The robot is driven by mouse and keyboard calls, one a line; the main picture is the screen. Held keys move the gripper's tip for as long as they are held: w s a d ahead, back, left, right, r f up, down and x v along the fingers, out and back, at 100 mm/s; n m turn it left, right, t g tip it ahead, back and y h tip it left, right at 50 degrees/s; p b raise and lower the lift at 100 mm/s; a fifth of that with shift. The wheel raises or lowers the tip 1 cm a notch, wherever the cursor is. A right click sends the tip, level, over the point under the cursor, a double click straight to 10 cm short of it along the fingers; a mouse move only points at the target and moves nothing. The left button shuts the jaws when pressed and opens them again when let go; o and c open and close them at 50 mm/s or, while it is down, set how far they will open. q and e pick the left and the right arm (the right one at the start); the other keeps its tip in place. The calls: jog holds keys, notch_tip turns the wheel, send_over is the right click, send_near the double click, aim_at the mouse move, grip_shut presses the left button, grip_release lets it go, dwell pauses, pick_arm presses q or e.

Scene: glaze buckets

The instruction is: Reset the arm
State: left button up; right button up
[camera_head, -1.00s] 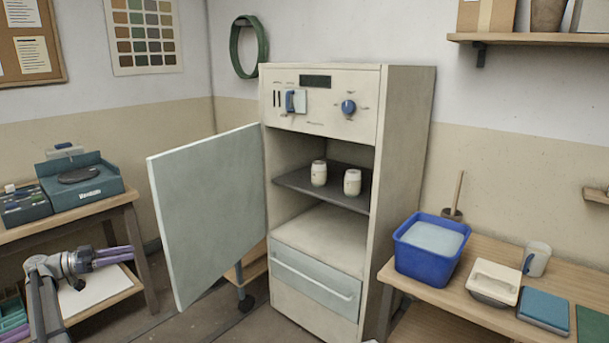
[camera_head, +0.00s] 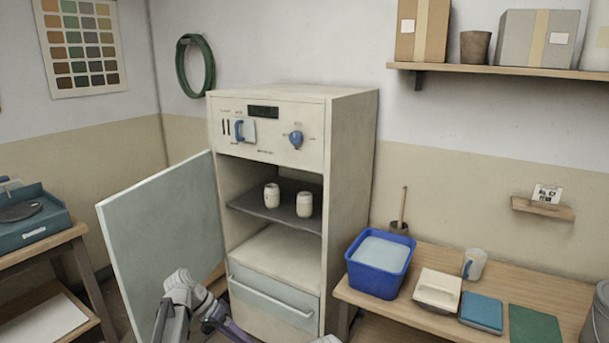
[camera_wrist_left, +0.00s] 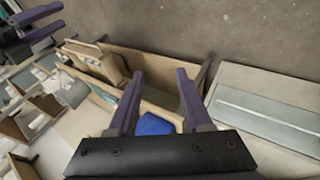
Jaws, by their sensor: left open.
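My left arm enters at the bottom of the head view, in front of the cabinet's open door. Its gripper (camera_head: 215,322) is partly cut off by the lower edge. In the left wrist view, the left gripper's (camera_wrist_left: 159,75) two purple fingers are spread with nothing between them. Another purple-fingered gripper, my right one (camera_wrist_left: 42,22), shows at the wrist view's top left with its fingers apart. The tall cream cabinet (camera_head: 350,170) stands open. Two pale cups, one left (camera_head: 271,195) and one right (camera_head: 304,204), stand upright on its dark shelf (camera_head: 255,208).
The open door (camera_head: 165,240) juts out left of the cabinet. A closed drawer (camera_head: 272,296) is below. On the right bench (camera_head: 410,312) stand a blue bucket (camera_head: 379,265), a white-lidded container (camera_head: 437,290), a mug (camera_head: 474,264) and a blue book-like block (camera_head: 482,312).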

pick_arm(q)
jog(key=s+d+r+n+y+p, duration=0.1)
jog(key=s+d+r+y+p, duration=0.1)
jog(key=s, duration=0.7)
jog(key=s+d+r+y+p, duration=0.2)
jog(key=s+d+y+p, duration=0.3)
jog(key=s+d, duration=0.4)
jog(key=shift+s+d+r+n+y, duration=0.25)
jog(key=shift+s+r+n+y, duration=0.15)
jog(key=shift+y, duration=0.5)
